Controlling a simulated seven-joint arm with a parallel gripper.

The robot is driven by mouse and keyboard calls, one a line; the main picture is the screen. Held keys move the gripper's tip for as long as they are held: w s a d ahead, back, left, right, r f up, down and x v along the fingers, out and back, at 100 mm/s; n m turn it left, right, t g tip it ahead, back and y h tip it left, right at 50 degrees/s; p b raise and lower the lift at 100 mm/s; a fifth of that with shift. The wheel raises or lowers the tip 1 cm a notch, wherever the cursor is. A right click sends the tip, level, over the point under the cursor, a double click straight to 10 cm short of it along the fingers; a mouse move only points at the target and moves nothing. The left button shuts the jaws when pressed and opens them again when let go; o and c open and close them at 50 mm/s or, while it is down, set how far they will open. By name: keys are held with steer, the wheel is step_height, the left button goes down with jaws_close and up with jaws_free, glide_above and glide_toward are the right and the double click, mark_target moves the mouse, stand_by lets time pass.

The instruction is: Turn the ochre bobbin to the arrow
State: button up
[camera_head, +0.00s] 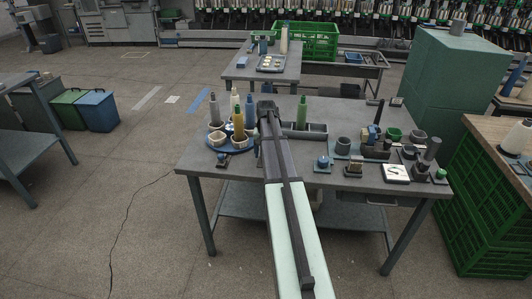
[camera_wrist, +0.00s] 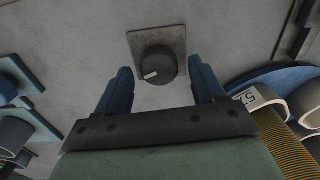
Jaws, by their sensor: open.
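The ochre bobbin (camera_head: 238,124) stands upright in a white cup on a round blue turntable (camera_head: 213,142), left of my arm in the head view. In the wrist view its ribbed ochre body (camera_wrist: 296,137) shows at the lower right, beside a white cup with a numbered label (camera_wrist: 255,97). My gripper (camera_wrist: 163,80) is open, its two blue fingers apart. A black knob (camera_wrist: 158,66) with a white pointer mark, on a grey square plate (camera_wrist: 134,41), lies just ahead of and between the fingertips. I cannot tell whether they touch it. I cannot make out the arrow.
The table's front left is mostly clear.

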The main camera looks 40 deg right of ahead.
steer(key=shift+c, duration=0.3)
steer(key=c, duration=1)
steer(key=shift+w+a+n, duration=0.1)
steer(key=shift+n, duration=3.4)
steer(key=o, duration=1.1)
steer(key=shift+c, duration=0.2)
steer(key=shift+r, duration=0.1)
